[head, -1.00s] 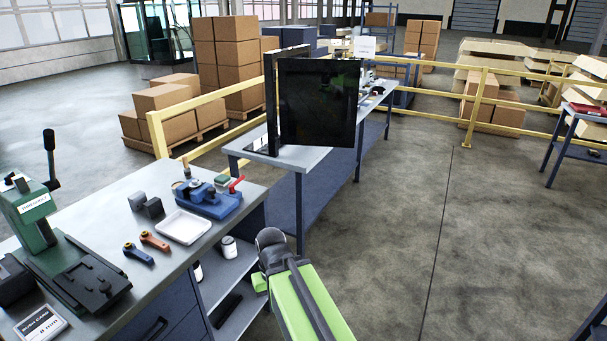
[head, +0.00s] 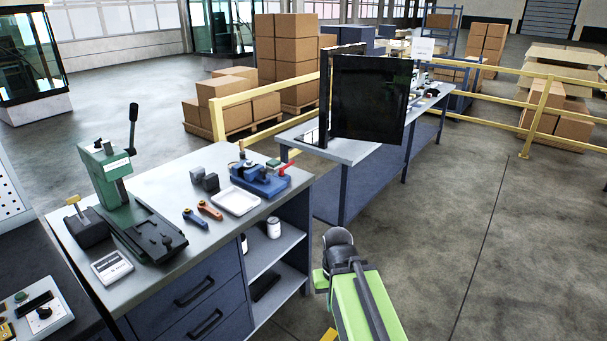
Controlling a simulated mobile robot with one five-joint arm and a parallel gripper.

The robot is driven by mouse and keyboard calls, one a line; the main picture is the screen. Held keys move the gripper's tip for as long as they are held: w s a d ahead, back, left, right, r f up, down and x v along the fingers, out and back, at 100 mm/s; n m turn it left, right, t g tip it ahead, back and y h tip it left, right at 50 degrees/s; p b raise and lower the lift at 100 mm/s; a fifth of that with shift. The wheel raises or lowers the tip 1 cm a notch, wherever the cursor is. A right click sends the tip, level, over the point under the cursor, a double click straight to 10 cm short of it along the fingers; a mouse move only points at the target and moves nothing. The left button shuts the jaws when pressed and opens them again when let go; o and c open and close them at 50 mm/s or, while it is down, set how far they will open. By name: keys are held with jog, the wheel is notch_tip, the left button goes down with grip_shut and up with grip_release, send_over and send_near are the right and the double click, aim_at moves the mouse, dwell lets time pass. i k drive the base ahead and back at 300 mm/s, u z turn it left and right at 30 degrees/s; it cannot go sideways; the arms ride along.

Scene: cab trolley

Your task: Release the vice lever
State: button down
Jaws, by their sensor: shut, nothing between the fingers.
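The blue vice (head: 262,180) stands on the grey workbench top (head: 160,190), near its far right corner. Its red lever (head: 285,167) sticks up at a tilt on the vice's right side. A brass-coloured upright part (head: 242,150) shows at the vice's back left. My green arm is in the lower middle of the head view, to the right of the bench and apart from the vice. The fingers of my gripper do not show in this view.
A white tray (head: 236,202), orange and blue handles (head: 209,210) and dark blocks (head: 205,180) lie near the vice. A green press (head: 118,185) stands on the bench's left part. A dark screen (head: 370,98) stands on the table behind. The floor at right is clear.

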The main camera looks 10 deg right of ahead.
aim_at(282, 169)
jog(key=z, duration=0.15)
jog(key=k, duration=0.4)
jog(key=u, duration=0.25)
jog(key=i, duration=0.75)
jog(key=z, duration=0.15)
jog(key=k, duration=0.5)
jog(key=u, duration=0.9)
jog(key=i, duration=1)
jog(key=u, duration=0.1)
